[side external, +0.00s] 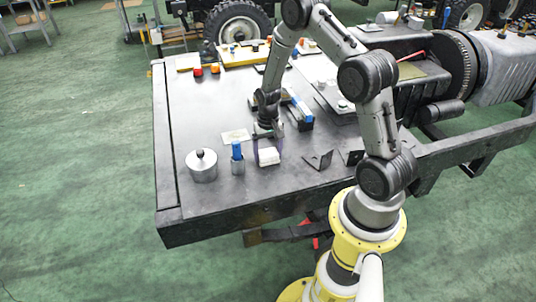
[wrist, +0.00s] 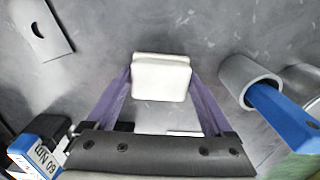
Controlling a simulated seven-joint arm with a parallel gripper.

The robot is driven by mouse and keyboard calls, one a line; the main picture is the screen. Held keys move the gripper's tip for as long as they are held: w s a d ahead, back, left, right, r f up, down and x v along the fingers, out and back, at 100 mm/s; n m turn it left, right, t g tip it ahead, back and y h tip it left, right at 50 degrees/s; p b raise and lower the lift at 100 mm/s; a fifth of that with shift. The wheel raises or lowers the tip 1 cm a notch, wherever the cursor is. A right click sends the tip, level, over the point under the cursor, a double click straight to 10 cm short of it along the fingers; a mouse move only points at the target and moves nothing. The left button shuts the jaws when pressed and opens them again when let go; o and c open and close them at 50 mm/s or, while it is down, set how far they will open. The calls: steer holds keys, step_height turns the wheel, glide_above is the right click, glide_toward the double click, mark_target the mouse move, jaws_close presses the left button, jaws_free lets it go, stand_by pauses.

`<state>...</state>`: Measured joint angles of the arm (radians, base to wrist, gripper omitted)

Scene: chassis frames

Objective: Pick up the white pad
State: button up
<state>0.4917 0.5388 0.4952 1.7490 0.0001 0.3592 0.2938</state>
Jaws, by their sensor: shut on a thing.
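The white pad (side external: 268,157) is a small pale block near the front middle of the dark table, and it also shows in the wrist view (wrist: 161,80). My gripper (side external: 268,148) points down over it with one purple finger on each side. In the wrist view my gripper (wrist: 162,84) has its fingertips against the pad's left and right sides, shut on it. The pad looks level. I cannot tell whether its underside touches the table.
A grey cup with a blue-handled item (side external: 237,158) stands just left of the pad, close to my gripper. A lidded metal pot (side external: 202,165) is farther left. A black angled bracket (side external: 319,160) lies to the right. A blue-black tool (side external: 299,115) lies behind.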

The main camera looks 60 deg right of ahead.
mark_target(268, 152)
steer(key=shift+r, duration=0.35)
step_height(268, 152, up, 3)
steer(key=shift+s+f, duration=0.1)
steer(key=s+a+r, duration=0.6)
steer(key=s+r, duration=0.3)
steer(key=s, duration=0.3)
steer(key=shift+a, duration=0.3)
steer(key=shift+s+r, duration=0.1)
